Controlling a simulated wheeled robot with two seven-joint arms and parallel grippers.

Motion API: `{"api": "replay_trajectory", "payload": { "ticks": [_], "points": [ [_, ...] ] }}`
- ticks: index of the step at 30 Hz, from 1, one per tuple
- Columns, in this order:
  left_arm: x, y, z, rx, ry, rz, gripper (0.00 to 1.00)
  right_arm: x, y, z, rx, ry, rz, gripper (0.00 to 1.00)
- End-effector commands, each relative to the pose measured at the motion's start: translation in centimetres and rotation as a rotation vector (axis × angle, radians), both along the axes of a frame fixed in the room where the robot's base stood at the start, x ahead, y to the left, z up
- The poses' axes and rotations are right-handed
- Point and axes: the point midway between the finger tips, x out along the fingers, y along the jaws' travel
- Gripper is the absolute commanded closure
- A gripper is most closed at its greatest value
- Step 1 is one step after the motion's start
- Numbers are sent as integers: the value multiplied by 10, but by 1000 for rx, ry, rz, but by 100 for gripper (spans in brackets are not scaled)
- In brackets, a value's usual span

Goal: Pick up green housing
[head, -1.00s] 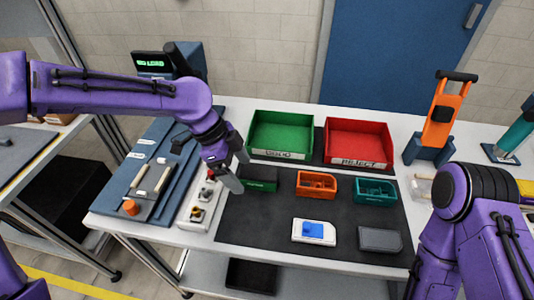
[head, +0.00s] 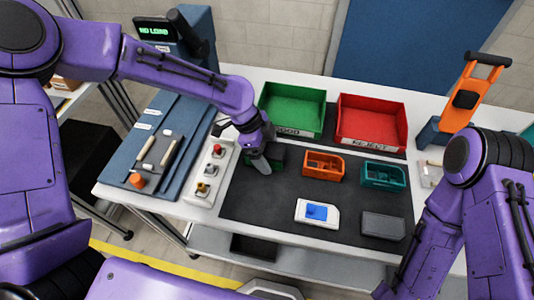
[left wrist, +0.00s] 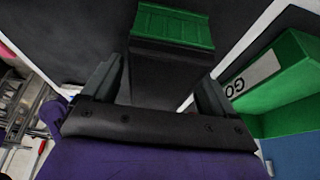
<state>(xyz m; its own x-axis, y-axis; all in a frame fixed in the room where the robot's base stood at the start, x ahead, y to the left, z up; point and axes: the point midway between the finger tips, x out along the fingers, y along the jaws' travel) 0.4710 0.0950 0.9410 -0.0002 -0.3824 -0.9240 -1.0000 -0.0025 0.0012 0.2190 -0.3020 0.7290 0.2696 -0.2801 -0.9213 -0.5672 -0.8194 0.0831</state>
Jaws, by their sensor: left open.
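The green housing (head: 279,155) is a small dark green box on the dark mat (head: 265,198), left of the orange housing. My left gripper (head: 262,163) is down at its left side and hides part of it. In the left wrist view the housing shows a bright green ribbed side (left wrist: 172,24) and a dark, shaded face. My left gripper (left wrist: 165,78) is open there, with one finger on each side of the dark face. Whether the fingers touch it I cannot tell. My right arm is at the right; its gripper is out of view.
An orange housing (head: 323,166) and a teal housing (head: 383,175) stand right of the green one. A green bin (head: 293,108) and a red bin (head: 371,120) stand behind. A button box (head: 210,172) is close at left. White (head: 317,213) and grey (head: 383,225) parts lie in front.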

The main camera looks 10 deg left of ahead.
Motion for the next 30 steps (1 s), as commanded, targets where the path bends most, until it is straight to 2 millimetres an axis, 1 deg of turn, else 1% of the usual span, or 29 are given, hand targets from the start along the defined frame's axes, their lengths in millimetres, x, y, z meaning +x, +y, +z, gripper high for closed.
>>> {"api": "replay_trajectory", "payload": {
  "ticks": [5,6,8,9,10,11,19,22,26,30],
  "points": [
    [0,0,0,0,-1,0,13,0,0,0,0,0,0,57],
    [0,0,0,0,-1,1,26,0,0,0,0,0,0,57],
    [0,1,0,0,-1,1,45,0,0,0,0,0,0,57],
    [0,1,0,0,-1,1,58,0,0,0,0,0,0,57],
    [0,1,0,0,-1,0,68,0,0,-1,0,0,0,57],
    [0,1,0,0,-1,0,72,0,0,-1,0,0,0,57],
    [0,0,1,0,-2,1,72,0,0,-1,0,0,0,57],
    [1,1,5,0,-3,0,72,0,0,-3,0,0,0,57],
    [1,0,15,-1,-4,0,72,0,0,-8,0,0,0,57],
    [1,0,32,-1,-5,0,72,0,0,-14,0,0,0,57]
  ]
}}
